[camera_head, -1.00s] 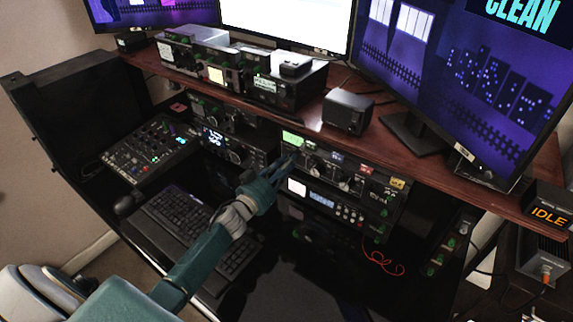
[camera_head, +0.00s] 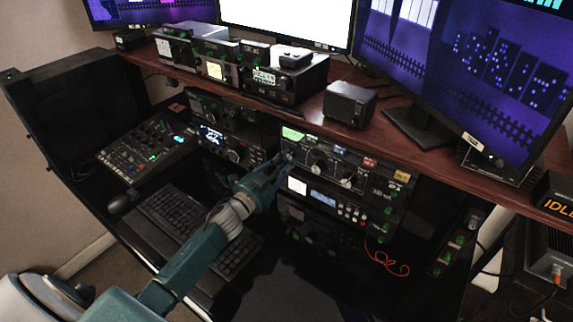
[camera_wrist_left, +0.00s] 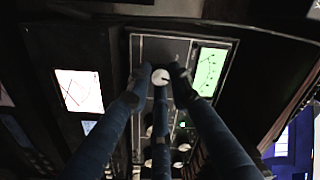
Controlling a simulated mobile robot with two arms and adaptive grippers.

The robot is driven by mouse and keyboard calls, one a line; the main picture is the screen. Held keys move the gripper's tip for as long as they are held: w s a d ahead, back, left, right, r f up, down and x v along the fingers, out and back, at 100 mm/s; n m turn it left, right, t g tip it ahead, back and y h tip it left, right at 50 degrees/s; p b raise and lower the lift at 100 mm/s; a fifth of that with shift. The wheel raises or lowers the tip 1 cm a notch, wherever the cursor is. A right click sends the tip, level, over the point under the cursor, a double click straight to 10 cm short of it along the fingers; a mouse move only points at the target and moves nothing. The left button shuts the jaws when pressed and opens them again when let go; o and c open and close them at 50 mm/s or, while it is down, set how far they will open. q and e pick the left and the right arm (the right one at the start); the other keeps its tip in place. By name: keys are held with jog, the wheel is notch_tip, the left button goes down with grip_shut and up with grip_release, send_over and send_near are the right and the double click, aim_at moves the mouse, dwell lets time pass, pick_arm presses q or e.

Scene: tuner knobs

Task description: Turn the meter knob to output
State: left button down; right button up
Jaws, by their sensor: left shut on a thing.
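My left gripper (camera_head: 287,158) reaches the front panel of the tuner unit (camera_head: 325,153) under the wooden shelf, just below its lit green meter (camera_head: 293,133). In the left wrist view its three dark fingers (camera_wrist_left: 160,80) are shut around a small white-faced knob (camera_wrist_left: 160,76) with a dark pointer mark. I take this as the meter knob; its labels are too small to read. In that view the green meter (camera_wrist_left: 208,70) is right of the knob. In the head view the fingers hide the knob. My right gripper is in neither view.
More knobs (camera_head: 347,176) sit to the right on the same panel. A lower unit with a blue display (camera_head: 323,199) is beneath it. The wooden shelf (camera_head: 310,113) overhangs. A keyboard (camera_head: 178,218) lies under my left arm.

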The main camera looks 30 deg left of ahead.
pick_arm(q)
jog(key=m, duration=0.1)
jog(key=m+b, duration=0.1)
jog(key=m, duration=0.1)
jog(key=m+b, duration=0.1)
jog(key=m, duration=0.1)
jog(key=shift+a+f, duration=0.15)
jog(key=shift+f, duration=0.15)
dwell(0.4)
jog(key=c, duration=1.6)
grip_release()
jog(key=shift+a+r, duration=0.1)
jog(key=shift+r, duration=0.05)
jog(key=shift+o, duration=0.2)
jog(key=shift+s, duration=0.35)
jog(key=s+a, duration=0.1)
jog(key=s, duration=1)
jog(key=shift+s+a+f, duration=0.15)
jog(key=shift+a+f, duration=0.05)
jog(key=shift+a, duration=0.1)
